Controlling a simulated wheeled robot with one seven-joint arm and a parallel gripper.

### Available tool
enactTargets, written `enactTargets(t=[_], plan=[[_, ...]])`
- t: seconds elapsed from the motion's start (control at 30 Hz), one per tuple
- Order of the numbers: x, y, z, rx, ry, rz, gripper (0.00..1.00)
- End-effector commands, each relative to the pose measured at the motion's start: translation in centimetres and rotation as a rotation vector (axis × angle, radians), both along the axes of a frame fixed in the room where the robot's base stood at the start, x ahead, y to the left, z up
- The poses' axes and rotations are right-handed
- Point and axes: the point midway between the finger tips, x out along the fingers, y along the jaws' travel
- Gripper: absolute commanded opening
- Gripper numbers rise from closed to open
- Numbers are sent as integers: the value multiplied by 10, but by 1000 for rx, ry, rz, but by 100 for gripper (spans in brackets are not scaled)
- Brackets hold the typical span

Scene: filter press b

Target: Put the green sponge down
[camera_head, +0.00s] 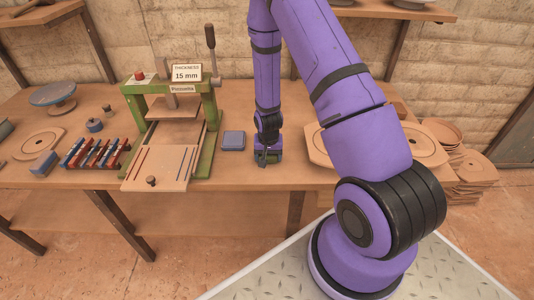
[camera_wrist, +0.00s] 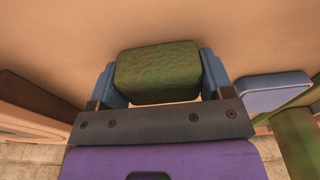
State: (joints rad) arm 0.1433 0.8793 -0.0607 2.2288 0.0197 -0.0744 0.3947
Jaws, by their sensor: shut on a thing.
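My gripper (camera_wrist: 158,76) is shut on the green sponge (camera_wrist: 158,72), a rounded dark green block held between two blue fingers in the wrist view. The bare wooden table top (camera_wrist: 165,22) shows beyond it. In the head view, my gripper (camera_head: 268,158) points down low over the table (camera_head: 232,172), right of the green press. Only a little green of the sponge shows there. I cannot tell whether the sponge touches the table.
A blue-topped pad (camera_head: 233,140) lies just left of my gripper, and the green press (camera_head: 170,110) stands further left. Wooden boards (camera_head: 318,145) lie to the right behind my arm. Some table in front of the gripper is clear.

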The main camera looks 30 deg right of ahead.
Motion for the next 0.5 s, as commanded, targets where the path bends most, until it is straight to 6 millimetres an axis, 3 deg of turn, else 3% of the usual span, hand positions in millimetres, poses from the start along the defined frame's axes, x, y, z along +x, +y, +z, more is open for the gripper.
enactTargets(t=[0.27,0.3,0.4,0.5], plan=[[0,0,-2,0,0,0,39],[0,0,-2,0,0,0,80],[0,0,-2,0,0,0,99],[0,0,-2,0,0,0,99]])
